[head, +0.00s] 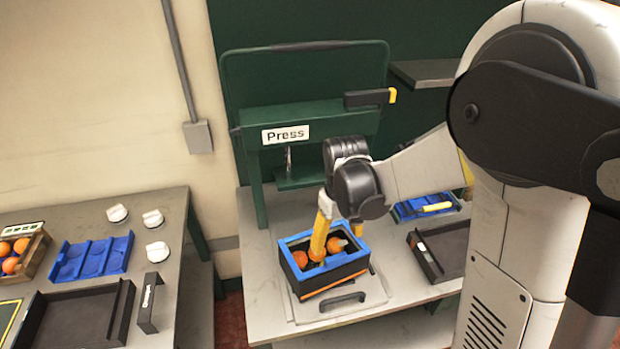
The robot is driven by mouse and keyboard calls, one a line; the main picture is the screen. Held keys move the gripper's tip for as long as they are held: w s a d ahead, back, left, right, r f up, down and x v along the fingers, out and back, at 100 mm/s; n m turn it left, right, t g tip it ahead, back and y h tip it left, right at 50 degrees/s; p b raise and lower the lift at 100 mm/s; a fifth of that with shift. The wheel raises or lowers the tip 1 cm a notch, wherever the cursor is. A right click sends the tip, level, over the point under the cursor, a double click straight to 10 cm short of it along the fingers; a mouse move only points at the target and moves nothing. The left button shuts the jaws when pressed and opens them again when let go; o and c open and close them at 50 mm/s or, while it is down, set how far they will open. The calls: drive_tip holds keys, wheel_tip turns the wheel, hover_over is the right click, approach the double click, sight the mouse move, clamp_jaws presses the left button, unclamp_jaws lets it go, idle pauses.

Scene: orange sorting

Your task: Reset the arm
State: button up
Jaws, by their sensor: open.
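My arm (425,165) reaches left from my body at the right side of the head view and bends down at the wrist. My gripper (318,248) points down with its yellow fingers in the open top of a blue-rimmed black box (345,270). It is open. Oranges (335,245) lie in the box around the fingers. The fingers partly cover the oranges, and I cannot tell whether they touch them. The box sits on the grey bench below the green press (310,120).
A wooden crate (38,258) of oranges, a blue divided tray (92,257), white knobs (154,218) and a dark tray (75,320) are on the left table. Another blue tray (408,213) and a dark tray (424,258) lie right of the box. The press frame stands close behind my wrist.

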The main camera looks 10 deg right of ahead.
drive_tip(key=shift+s+b, duration=0.1)
drive_tip(key=shift+b, duration=0.3)
drive_tip(key=shift+s+t+b, duration=0.25)
drive_tip(key=shift+t+b, duration=0.05)
drive_tip(key=shift+b, duration=0.5)
drive_tip(key=s+f+m+t+b, duration=0.1)
drive_tip(key=s+f+t+b, duration=0.1)
drive_tip(key=s+b, duration=0.4)
drive_tip(key=s+f+m+t+b, duration=0.1)
drive_tip(key=s+f+t+b, duration=0.2)
drive_tip(key=s+b, duration=0.3)
drive_tip(key=t+b, duration=0.1)
drive_tip(key=b, duration=0.4)
drive_tip(key=shift+m+t, duration=0.3)
drive_tip(key=shift+f, duration=0.1)
